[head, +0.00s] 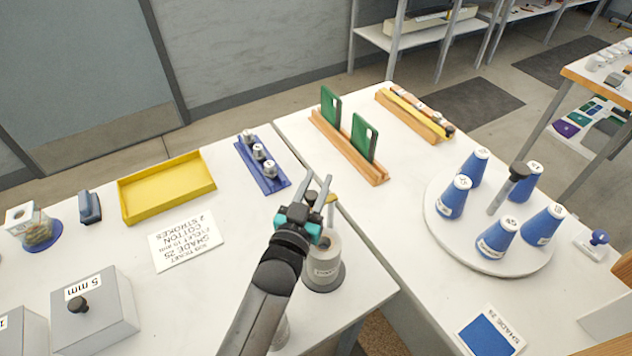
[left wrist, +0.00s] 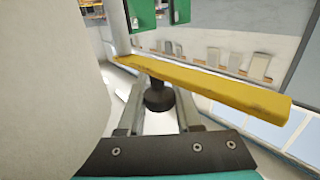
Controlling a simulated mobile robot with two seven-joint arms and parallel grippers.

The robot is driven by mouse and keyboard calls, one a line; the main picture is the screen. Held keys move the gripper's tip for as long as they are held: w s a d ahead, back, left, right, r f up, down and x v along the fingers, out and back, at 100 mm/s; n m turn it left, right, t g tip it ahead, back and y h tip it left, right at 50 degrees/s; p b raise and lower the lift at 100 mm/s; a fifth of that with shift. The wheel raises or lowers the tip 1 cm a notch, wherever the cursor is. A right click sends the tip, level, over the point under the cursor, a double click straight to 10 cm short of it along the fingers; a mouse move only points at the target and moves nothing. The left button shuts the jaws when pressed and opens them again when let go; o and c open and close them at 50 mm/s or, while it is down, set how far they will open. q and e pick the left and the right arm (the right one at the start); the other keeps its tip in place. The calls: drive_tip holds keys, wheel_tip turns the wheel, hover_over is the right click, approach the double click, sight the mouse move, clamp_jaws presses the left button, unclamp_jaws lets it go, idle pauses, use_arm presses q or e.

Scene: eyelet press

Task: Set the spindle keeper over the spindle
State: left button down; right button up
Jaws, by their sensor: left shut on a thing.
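The spindle keeper looks to be the yellow bar (left wrist: 215,85) with a dark knob (left wrist: 158,97) in the left wrist view. In the head view only a short yellow piece of the bar (head: 331,198) shows beside my fingers. My left gripper (head: 315,187) is shut on the knob, with one finger on each side of it. A pale labelled cylinder (head: 323,262) on a dark round base stands just below my gripper. It also fills the left of the left wrist view (left wrist: 45,90). I cannot make out the spindle for certain; my gripper hides part of this spot. My right gripper is not in view.
A blue rack with metal pieces (head: 262,168), a yellow tray (head: 165,188) and a printed card (head: 185,241) lie to the left. A wooden rack with green plates (head: 350,150) stands behind. A round white stand with blue cones (head: 490,262) is on the right.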

use_arm(q)
drive_tip(key=c, duration=0.9)
unclamp_jaws()
drive_tip(key=o, duration=0.3)
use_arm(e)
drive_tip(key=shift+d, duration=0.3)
use_arm(q)
wheel_tip(320, 180, up, 20)
drive_tip(key=p, duration=0.4)
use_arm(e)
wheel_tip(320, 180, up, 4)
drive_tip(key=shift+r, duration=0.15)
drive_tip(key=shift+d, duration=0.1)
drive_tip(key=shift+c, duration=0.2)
